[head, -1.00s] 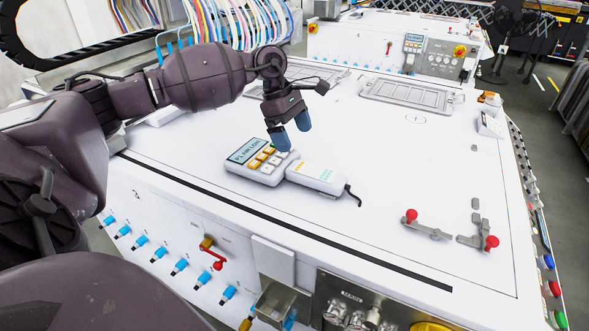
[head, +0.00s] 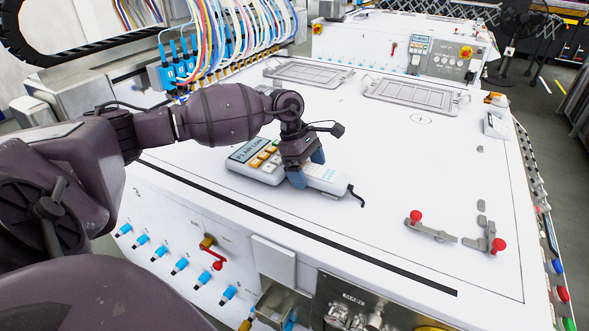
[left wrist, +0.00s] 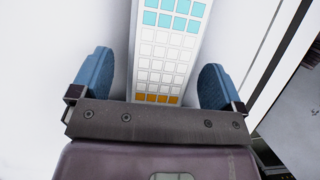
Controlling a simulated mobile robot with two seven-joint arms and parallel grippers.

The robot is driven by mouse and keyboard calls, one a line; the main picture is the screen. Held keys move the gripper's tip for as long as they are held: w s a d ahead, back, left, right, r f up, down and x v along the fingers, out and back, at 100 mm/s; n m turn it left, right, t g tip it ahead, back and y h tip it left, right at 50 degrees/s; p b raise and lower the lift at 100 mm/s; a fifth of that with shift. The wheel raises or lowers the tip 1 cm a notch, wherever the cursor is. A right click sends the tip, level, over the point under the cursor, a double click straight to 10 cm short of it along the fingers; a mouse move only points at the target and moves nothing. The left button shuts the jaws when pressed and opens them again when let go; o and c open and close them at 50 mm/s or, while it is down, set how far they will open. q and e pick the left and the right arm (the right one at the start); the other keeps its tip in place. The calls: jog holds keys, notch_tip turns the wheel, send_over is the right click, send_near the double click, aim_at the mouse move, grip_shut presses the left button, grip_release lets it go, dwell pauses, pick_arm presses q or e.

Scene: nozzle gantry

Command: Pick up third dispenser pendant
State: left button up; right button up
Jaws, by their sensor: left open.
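The dispenser pendant (head: 328,179) is a white slab with a dark cable at its right end. In the left wrist view the pendant (left wrist: 168,50) shows rows of cyan, white and orange keys. My right gripper is not in view.
Two red-knobbed clamps (head: 432,230) stand on the table at the right. Grey frames (head: 308,73) lie at the back. The table between them is mostly clear.

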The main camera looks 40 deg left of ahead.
pick_arm(q)
jog(key=shift+d+f, duration=0.15)
jog(key=shift+f, duration=0.25)
jog(key=c, duration=1.3)
jog(key=shift+r, duration=0.1)
jog(key=shift+c, duration=0.4)
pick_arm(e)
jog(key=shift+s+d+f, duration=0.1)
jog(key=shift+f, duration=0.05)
pick_arm(q)
notch_tip(320, 180, up, 20)
jog(key=p, duration=0.1)
jog(key=shift+p, duration=0.4)
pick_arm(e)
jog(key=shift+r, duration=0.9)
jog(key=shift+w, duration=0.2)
